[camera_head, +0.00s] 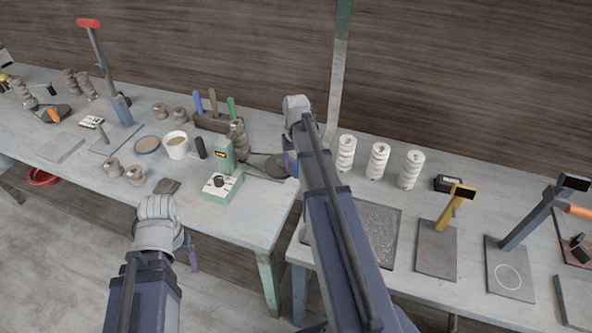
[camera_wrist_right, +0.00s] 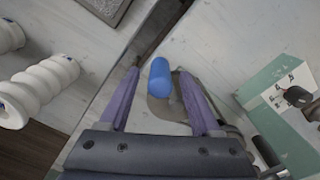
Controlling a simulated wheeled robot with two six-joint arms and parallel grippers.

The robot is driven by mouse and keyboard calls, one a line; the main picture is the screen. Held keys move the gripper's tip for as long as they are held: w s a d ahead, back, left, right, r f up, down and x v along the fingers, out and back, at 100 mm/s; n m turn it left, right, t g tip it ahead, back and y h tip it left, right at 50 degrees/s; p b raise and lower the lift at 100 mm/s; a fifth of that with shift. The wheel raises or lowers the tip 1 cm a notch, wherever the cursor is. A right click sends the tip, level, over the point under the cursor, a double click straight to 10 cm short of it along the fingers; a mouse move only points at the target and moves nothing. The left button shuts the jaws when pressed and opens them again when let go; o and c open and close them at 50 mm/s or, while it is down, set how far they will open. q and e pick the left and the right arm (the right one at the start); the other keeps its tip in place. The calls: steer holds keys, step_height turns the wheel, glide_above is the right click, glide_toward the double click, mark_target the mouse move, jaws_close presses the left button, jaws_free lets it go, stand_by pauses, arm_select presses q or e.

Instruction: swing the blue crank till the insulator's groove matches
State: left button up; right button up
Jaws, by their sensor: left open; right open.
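The blue crank handle (camera_wrist_right: 160,80) stands between the spread purple fingers of my right gripper (camera_wrist_right: 158,72) in the right wrist view, with a gap at each side. A grey curved crank arm (camera_wrist_right: 162,108) shows under it. In the head view my right gripper (camera_head: 290,164) is low at the right end of the left table, mostly hidden by my arm. The green stand (camera_head: 226,156) and a ribbed brown insulator (camera_head: 238,136) are to its left. The insulator's groove is too small to judge. My left gripper (camera_head: 189,255) hangs off the table's front edge, empty, largely hidden.
A green box with a dark knob (camera_head: 219,181) sits in front of the stand. A white cup (camera_head: 177,145) and a tool block (camera_head: 215,122) are nearby. Three white ribbed insulators (camera_head: 378,162) stand on the right table. A gap separates the two tables.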

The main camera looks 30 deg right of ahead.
steer(key=shift+f, duration=0.1)
jaws_close()
stand_by(0.5)
stand_by(0.9)
